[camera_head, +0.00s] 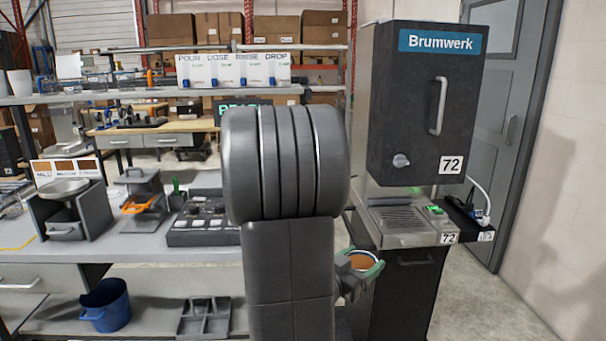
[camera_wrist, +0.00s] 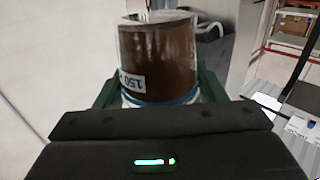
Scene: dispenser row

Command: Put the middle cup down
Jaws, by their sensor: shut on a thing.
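A cup (camera_wrist: 158,60) with dark brown contents and a white label reading "150" fills the middle of the wrist view. In the head view its top shows as a ring around a brown surface (camera_head: 362,261), right of my arm and in front of the dispenser's black base. My gripper (camera_wrist: 150,98) is shut on the cup, with its green fingers at both sides. The cup is held in the air, apart from the dispenser's drip tray (camera_head: 398,218). My arm hides part of the counter, and no other cup is clearly seen.
The "Brumwerk" dispenser (camera_head: 425,105), marked 72, stands at the right with its tray below. A grey counter (camera_head: 130,250) at the left holds a scale (camera_head: 66,205), an orange-and-grey stand (camera_head: 140,195) and a compartment box (camera_head: 203,222). A blue bucket (camera_head: 106,305) sits on the lower shelf.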

